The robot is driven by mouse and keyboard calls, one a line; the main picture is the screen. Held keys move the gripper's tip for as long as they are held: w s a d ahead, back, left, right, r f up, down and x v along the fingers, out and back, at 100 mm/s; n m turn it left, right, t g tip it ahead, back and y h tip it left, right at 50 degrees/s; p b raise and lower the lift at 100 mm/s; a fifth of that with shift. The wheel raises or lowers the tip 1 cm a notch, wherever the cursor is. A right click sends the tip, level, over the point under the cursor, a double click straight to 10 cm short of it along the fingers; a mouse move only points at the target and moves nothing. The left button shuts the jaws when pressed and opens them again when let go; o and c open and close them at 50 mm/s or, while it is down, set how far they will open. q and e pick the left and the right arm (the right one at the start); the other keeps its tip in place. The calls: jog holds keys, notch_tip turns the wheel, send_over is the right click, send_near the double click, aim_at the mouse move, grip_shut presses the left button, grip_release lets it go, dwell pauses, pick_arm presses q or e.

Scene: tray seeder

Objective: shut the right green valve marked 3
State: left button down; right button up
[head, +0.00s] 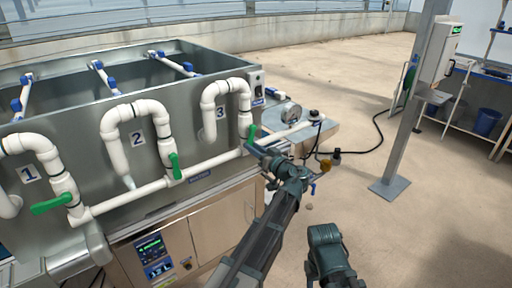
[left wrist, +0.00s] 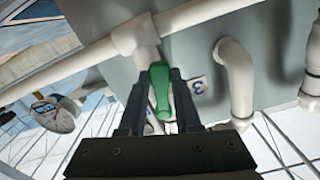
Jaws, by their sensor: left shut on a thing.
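The green valve handle of pipe 3 (head: 252,132) is on the white pipe at the right end of the metal tank, right of the label 3 (head: 221,112). It stands roughly upright in the head view, its lower part hidden by my gripper. My left gripper (head: 258,148) is at this handle. In the left wrist view the green handle (left wrist: 159,88) lies between the two dark fingers (left wrist: 160,98), and the gripper is shut on it. The label 3 (left wrist: 198,87) shows beside it. Part of my right arm shows at the bottom; its fingers are out of view.
The green handle at 2 (head: 175,166) is steep, and the green handle at 1 (head: 52,204) lies nearly flat. A round gauge (head: 291,113) and a black cable (head: 368,149) are right of the tank. A metal post (head: 405,110) stands farther right. The floor between is mostly clear.

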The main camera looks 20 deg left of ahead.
pick_arm(q)
jog(key=s+a+r+m+p, duration=0.2)
jog(key=r+m+p, duration=0.3)
jog(key=m, duration=1)
jog(key=shift+s+a+r+p, duration=0.4)
jog(key=shift+s+r, duration=0.1)
jog(key=shift+s, duration=0.3)
pick_arm(e)
jog(key=shift+r, duration=3)
pick_arm(q)
jog(key=c, duration=0.6)
grip_release()
